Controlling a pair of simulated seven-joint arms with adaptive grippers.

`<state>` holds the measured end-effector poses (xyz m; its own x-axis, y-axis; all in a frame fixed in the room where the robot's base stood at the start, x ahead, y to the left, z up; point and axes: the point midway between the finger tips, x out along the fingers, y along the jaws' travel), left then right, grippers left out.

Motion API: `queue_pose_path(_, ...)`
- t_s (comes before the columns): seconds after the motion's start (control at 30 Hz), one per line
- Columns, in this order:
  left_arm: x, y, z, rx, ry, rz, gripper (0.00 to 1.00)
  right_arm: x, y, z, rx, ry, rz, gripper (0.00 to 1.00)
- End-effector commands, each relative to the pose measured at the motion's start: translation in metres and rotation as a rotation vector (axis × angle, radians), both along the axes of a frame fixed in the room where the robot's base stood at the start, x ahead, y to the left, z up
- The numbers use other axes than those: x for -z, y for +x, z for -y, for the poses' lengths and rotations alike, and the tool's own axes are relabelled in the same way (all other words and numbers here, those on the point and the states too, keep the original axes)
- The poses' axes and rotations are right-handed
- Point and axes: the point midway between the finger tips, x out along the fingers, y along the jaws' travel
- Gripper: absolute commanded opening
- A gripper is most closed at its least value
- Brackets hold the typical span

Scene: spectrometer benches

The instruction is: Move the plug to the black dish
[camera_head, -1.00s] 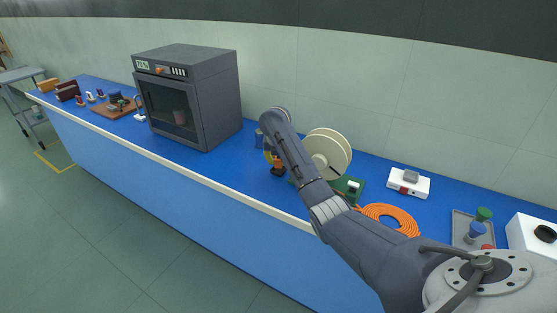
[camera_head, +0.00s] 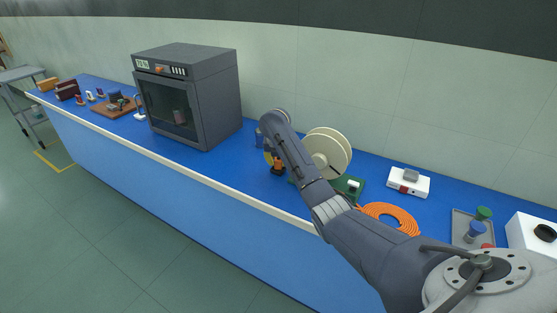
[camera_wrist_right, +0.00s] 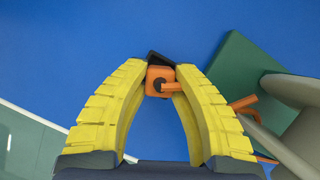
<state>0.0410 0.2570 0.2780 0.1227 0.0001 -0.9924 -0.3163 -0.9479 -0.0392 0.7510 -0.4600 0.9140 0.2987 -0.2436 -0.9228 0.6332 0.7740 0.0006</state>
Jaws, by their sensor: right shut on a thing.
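My right gripper (camera_head: 272,161) is at the middle of the blue bench, in front of the cream reel, mostly hidden behind my own arm. In the right wrist view, its yellow fingers (camera_wrist_right: 160,88) are shut on an orange piece (camera_wrist_right: 158,76), which I take for the plug. The orange piece also shows in the head view (camera_head: 279,162). A black piece (camera_wrist_right: 157,57) shows just beyond it; I cannot tell whether this is part of the plug or the black dish, nor whether they touch the bench. My left gripper is not in view.
A cream reel (camera_head: 328,152) on a green base (camera_head: 352,186) stands close right of the gripper. An orange hose coil (camera_head: 390,216), a white box (camera_head: 408,183) and a grey tray (camera_head: 460,228) lie further right. A dark oven (camera_head: 189,97) stands left, with clear bench between.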

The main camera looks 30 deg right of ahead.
Motion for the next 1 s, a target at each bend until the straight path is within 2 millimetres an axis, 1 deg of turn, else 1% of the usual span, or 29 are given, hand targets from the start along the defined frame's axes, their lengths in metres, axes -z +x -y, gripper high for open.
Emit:
queue_pose_path(0.37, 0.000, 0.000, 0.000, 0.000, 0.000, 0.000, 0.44, 0.007, 0.000, 0.000, 0.000, 0.000, -0.001, 0.00)
queue_pose_path(0.4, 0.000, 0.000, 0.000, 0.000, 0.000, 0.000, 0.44, 0.007, 0.000, 0.000, 0.000, -0.001, -0.001, 0.30)
queue_pose_path(0.43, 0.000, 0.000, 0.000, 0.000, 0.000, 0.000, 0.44, 0.006, 0.000, 0.000, 0.000, -0.001, -0.001, 0.34)
queue_pose_path(0.77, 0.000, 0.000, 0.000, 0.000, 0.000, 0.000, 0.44, 0.005, 0.000, 0.000, 0.000, 0.000, 0.000, 0.34)
queue_pose_path(1.0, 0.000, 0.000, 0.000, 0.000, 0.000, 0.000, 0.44, -0.008, -0.004, -0.005, -0.002, 0.001, 0.001, 0.34)
